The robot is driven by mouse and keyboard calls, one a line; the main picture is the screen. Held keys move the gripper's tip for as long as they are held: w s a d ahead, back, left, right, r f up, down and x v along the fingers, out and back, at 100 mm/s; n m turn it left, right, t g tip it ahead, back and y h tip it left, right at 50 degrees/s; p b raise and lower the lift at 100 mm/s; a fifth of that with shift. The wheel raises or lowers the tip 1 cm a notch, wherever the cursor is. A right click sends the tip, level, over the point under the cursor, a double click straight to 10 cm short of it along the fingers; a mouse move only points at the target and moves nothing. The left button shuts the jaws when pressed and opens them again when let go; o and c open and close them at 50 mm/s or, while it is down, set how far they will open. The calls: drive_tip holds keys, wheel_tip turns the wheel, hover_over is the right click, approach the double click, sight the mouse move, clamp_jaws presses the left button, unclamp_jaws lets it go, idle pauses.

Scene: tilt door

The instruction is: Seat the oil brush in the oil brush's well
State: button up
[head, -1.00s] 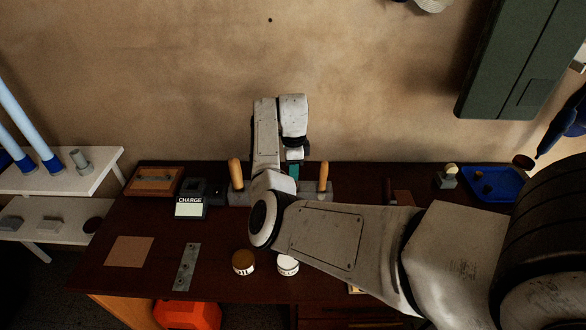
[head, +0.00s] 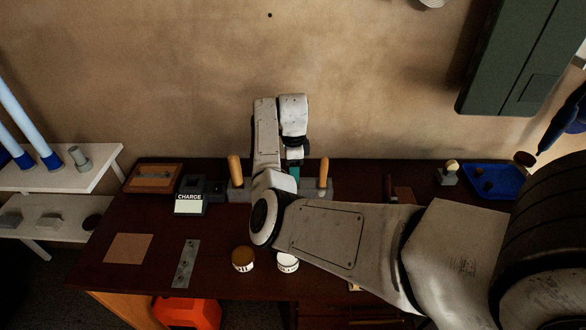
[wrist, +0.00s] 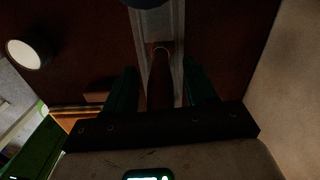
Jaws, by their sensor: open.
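My gripper (wrist: 162,92) is open in the wrist view, with a green finger on each side. A brown, handle-like thing (wrist: 159,82) shows between the fingers, over a grey strip (wrist: 178,35); I cannot tell whether they touch it or whether it is the oil brush. In the head view, the teal part of my gripper (head: 294,171) shows behind my arm. It is above a grey block (head: 238,194) between two upright wooden handles (head: 236,170) (head: 323,173). My arm hides the middle of the block. The oil brush's well cannot be made out.
A brown-lidded jar (head: 243,258) and a white jar (head: 288,262) stand in front, close to my arm. A charger (head: 188,201) and wooden tray (head: 153,178) are left. A blue tray (head: 494,181) is far right. The wall (head: 200,90) is close behind.

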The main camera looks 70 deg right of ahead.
wheel_tip(320, 180, up, 11)
drive_tip(key=shift+f+b, duration=0.1)
drive_tip(key=shift+b, duration=0.65)
idle(0.4)
